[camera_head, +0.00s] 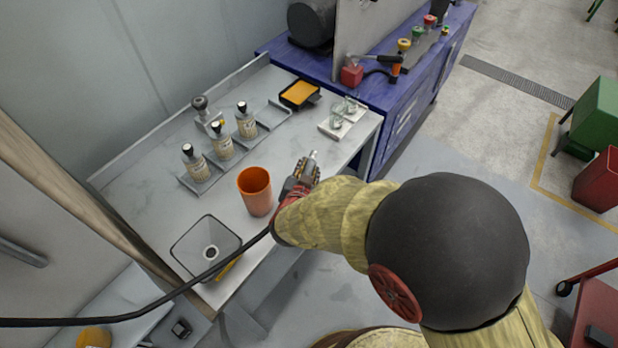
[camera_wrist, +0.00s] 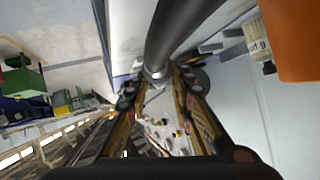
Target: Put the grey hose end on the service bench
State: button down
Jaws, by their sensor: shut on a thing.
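My gripper (camera_head: 305,172) is over the right front part of a pale grey bench (camera_head: 345,148). It is shut on the grey hose end (camera_head: 313,155), whose silvery tip sticks out past the fingers. In the wrist view my gripper's fingers (camera_wrist: 158,88) close around the metallic hose end (camera_wrist: 157,74), and the thick dark hose runs up from it. In the head view the black hose (camera_head: 150,308) trails from the left edge to my gripper. I cannot tell from these views whether the hose end touches the bench top.
An orange cup (camera_head: 256,196) stands just left of my gripper. Several labelled bottles (camera_head: 221,142), a black-and-orange tray (camera_head: 299,94), a clear square container (camera_head: 193,262) and small clear pieces (camera_head: 344,112) are on the bench. A blue workbench (camera_head: 395,100) adjoins behind. Bare bench top lies behind my gripper.

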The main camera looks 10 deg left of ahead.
aim_at(309, 169)
jog(key=w+f, duration=0.1)
jog(key=w+f+b, duration=0.1)
jog(key=w+f, duration=0.1)
jog(key=f, duration=0.1)
jog(key=shift+a, duration=0.25)
jog(key=shift+w+f+b, duration=0.15)
jog(key=shift+f+b, duration=0.35)
jog(key=shift+f, duration=0.35)
jog(key=shift+w+f+b, duration=0.15)
jog(key=shift+f+b, duration=0.3)
jog(key=shift+f, duration=0.35)
jog(key=shift+f, duration=0.2)
jog(key=c, duration=1.6)
grip_release()
jog(key=shift+o, duration=0.2)
